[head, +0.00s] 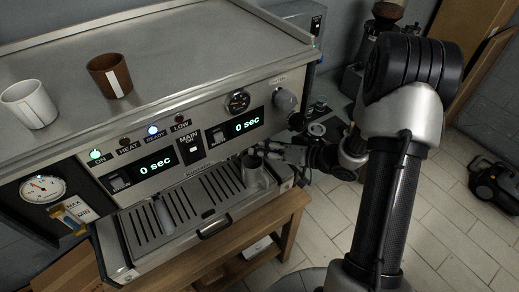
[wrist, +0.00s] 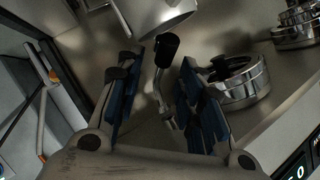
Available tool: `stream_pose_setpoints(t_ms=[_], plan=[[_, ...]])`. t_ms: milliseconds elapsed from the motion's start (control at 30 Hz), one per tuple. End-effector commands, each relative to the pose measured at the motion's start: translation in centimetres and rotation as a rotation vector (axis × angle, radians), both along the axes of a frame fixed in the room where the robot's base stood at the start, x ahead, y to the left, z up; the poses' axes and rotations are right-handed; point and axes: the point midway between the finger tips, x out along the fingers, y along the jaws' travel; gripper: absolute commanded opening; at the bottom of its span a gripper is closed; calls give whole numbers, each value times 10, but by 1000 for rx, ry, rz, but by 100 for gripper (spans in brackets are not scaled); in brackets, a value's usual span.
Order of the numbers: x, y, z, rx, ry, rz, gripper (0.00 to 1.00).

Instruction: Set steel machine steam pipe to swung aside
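The steel machine (head: 200,120) is a wide espresso machine with lit displays. In the wrist view, a thin steel steam pipe (wrist: 159,96) with a black sleeve (wrist: 167,48) lies between the two blue-padded fingers of my gripper (wrist: 160,85). The fingers stand apart, with visible space on both sides of the pipe; I see no contact. In the head view, my gripper (head: 268,150) is at the machine's right front end, beside a steel jug (head: 254,172). The pipe cannot be made out there.
The jug stands at the right of the drip tray (head: 180,215) and shows at the top of the wrist view (wrist: 160,12). Round steel fittings (wrist: 245,82) are close right of my fingers. Two cups, one white (head: 29,103) and one brown (head: 110,75), stand on top.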

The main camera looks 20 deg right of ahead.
Motion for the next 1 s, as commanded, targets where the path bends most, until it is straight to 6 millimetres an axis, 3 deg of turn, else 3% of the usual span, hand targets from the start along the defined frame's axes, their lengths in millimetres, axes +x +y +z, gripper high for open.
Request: stream_pose_setpoints(t_ms=[433, 900, 1000], plan=[[8, 8, -3, -1, 0, -1, 34], [7, 8, -3, 1, 0, 1, 3], [7, 8, -3, 1, 0, 1, 0]])
